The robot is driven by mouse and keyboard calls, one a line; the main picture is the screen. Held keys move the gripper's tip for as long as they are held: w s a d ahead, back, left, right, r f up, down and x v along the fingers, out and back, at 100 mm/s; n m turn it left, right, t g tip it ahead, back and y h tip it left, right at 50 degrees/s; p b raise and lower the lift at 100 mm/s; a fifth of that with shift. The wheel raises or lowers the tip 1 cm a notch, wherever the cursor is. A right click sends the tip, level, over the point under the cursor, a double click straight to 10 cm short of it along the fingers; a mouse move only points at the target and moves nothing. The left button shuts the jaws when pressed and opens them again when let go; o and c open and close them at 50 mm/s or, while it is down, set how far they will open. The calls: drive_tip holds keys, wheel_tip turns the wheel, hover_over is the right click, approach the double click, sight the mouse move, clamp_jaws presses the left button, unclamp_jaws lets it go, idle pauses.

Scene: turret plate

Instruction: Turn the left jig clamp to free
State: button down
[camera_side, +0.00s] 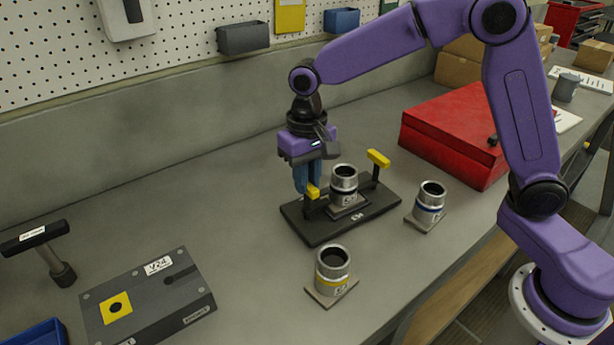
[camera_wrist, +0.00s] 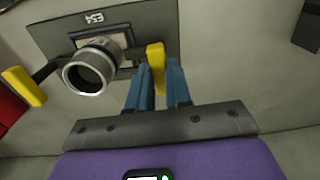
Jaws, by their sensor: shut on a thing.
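The dark jig plate (camera_side: 318,229) lies on the bench with a metal cylinder (camera_side: 344,178) standing in its middle. The left jig clamp (camera_side: 313,192) has a yellow handle at the plate's left side. My gripper (camera_side: 307,190) points down over it, its blue fingers shut on that handle. In the wrist view the yellow handle (camera_wrist: 156,62) shows between the two fingers (camera_wrist: 160,88), beside the cylinder (camera_wrist: 90,72). The right jig clamp (camera_side: 378,158) has a yellow handle on a dark post, apart from my gripper; it also shows in the wrist view (camera_wrist: 24,86). The fingers partly hide the left clamp.
A blue-banded cylinder (camera_side: 429,200) stands right of the plate and a yellow-banded one (camera_side: 332,270) in front. A red case (camera_side: 455,130) lies behind right. A dark grey block (camera_side: 150,296) and a T-handled tool (camera_side: 45,252) are at front left.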

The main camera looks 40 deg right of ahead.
drive_tip(key=n, duration=0.4)
drive_tip(key=shift+n, duration=0.4)
drive_tip(key=n, duration=0.8)
drive_tip(key=shift+n, duration=2.2)
drive_tip(key=shift+r, duration=0.1)
drive_tip(key=c, duration=1)
unclamp_jaws()
drive_tip(key=shift+c, duration=0.2)
wheel_tip(320, 180, up, 17)
drive_tip(key=shift+r, duration=0.15)
